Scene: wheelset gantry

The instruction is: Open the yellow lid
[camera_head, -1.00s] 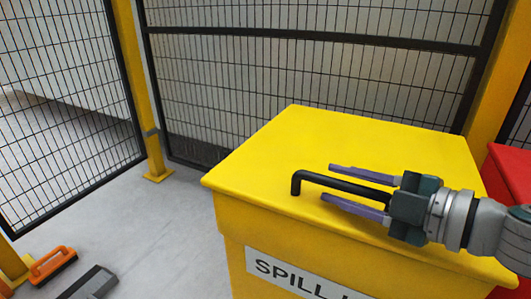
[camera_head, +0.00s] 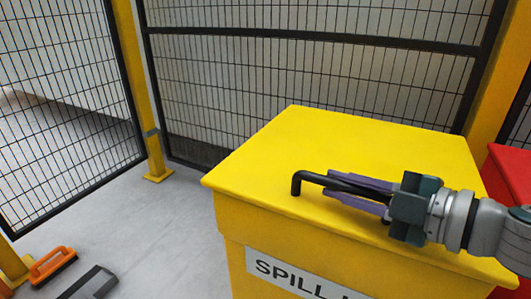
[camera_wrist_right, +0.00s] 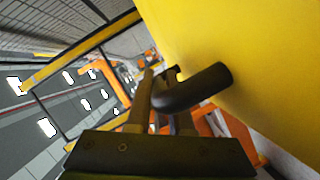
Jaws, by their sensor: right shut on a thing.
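The yellow lid (camera_head: 390,140) lies flat and closed on the yellow spill box (camera_head: 233,240), whose front carries a white label. A black bar handle (camera_head: 297,183) stands near the lid's front edge. My right gripper (camera_head: 328,186) comes in from the right, with its purple fingers shut on the handle. In the right wrist view the handle (camera_wrist_right: 200,86) runs between the fingers and bends towards the yellow surface. My left gripper is not in view.
Black mesh fencing (camera_head: 310,90) with yellow posts (camera_head: 145,90) stands behind and left of the box. A red box (camera_head: 513,165) is close on the right. An orange-handled brush (camera_head: 53,265) and a dark grey object (camera_head: 90,284) lie on the floor at lower left.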

